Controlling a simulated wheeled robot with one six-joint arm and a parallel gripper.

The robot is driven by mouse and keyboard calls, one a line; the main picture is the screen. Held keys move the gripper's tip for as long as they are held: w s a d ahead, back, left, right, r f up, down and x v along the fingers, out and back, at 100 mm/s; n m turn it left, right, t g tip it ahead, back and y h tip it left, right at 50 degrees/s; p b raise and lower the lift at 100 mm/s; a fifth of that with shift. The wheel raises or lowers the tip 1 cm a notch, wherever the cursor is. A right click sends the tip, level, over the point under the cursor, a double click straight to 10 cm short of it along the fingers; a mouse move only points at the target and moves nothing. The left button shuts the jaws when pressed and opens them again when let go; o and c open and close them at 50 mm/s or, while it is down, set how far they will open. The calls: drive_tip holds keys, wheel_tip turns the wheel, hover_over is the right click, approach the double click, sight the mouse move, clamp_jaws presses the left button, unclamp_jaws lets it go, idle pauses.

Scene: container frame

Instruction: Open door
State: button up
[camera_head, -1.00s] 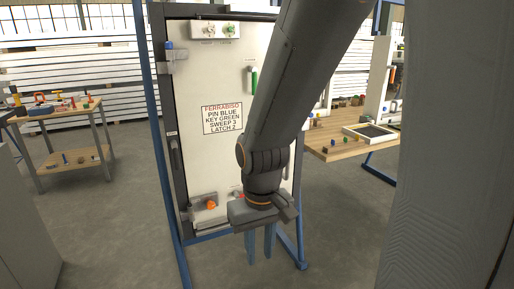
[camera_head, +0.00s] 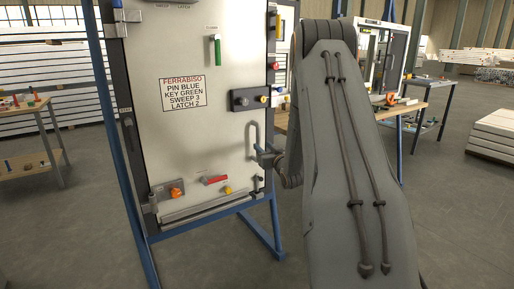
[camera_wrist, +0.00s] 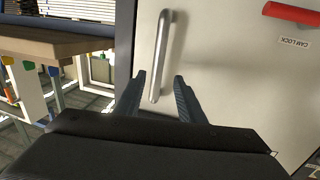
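The door (camera_head: 150,130) is a pale panel in a dark frame on a blue stand, and it looks closed. A silver vertical bar handle (camera_head: 250,140) is on its right side; it also shows in the wrist view (camera_wrist: 163,45). My gripper (camera_head: 264,155) is at the lower part of the handle, partly hidden by my arm. In the wrist view my gripper (camera_wrist: 159,77) is open, one finger on each side of the handle. I see gaps between fingers and bar. A sign (camera_head: 183,93) reads PIN BLUE, KEY GREEN, SWEEP 3, LATCH 2.
The door also carries a green handle (camera_head: 217,51), a dark latch plate (camera_head: 243,100), a red cam lock lever (camera_head: 216,180) and an orange knob (camera_head: 177,192). A workbench (camera_head: 420,108) stands at right behind my arm, another table (camera_head: 28,150) at left.

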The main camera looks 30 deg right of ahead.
sight(259, 141)
drive_tip(key=shift+w+d, duration=0.4)
drive_tip(key=w, duration=0.4)
drive_tip(key=w+d, duration=0.1)
drive_tip(key=w, duration=0.1)
drive_tip(key=shift+w+d, duration=0.1)
drive_tip(key=shift+w, duration=0.3)
clamp_jaws()
